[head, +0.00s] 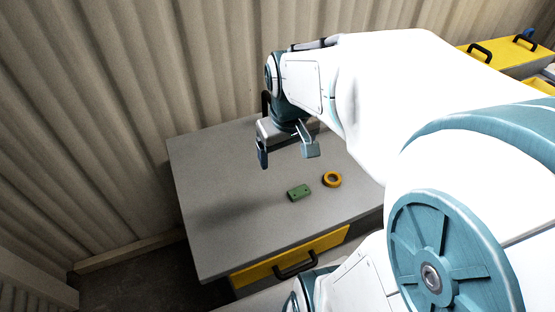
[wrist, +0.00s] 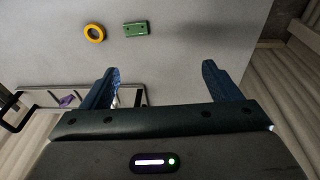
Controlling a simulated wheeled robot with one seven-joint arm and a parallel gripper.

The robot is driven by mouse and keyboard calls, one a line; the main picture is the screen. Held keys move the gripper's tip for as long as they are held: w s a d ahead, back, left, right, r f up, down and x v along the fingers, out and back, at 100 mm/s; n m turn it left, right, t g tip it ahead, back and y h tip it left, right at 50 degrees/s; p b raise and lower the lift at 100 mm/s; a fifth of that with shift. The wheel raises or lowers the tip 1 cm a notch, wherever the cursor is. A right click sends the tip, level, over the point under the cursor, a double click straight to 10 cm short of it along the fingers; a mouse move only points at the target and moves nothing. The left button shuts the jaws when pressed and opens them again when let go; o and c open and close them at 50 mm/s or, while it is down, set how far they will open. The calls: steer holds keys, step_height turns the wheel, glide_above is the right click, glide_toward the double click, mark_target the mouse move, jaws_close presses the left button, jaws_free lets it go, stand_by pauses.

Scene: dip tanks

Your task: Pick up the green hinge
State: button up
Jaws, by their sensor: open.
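The green hinge (head: 299,193) is a small flat green block with holes, lying on the grey table top (head: 230,235). In the wrist view the hinge (wrist: 136,29) lies near the top edge, beyond my fingertips. My gripper (head: 287,158) is open and empty, above the table and apart from the hinge. In the wrist view its two fingers (wrist: 160,80) are spread wide with bare table between them. Nothing hides the hinge.
A yellow ring (head: 332,179) lies close beside the hinge; it also shows in the wrist view (wrist: 95,33). A yellow drawer (head: 290,258) with a black handle is under the table's front edge. A corrugated wall (head: 120,110) stands behind. The table's left side is clear.

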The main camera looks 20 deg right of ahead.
steer(key=g+b, duration=0.2)
steer(key=b, duration=0.3)
glide_above(300, 192)
step_height(300, 192, down, 12)
steer(key=shift+y, duration=0.3)
steer(key=f, duration=0.8)
steer(key=shift+s, duration=0.3)
steer(key=shift+n, duration=0.3)
steer(key=shift+w+f, duration=0.15)
steer(key=shift+f, duration=1.25)
steer(key=shift+w+f, duration=0.1)
steer(key=shift+f, duration=1.3)
steer(key=c, duration=1.1)
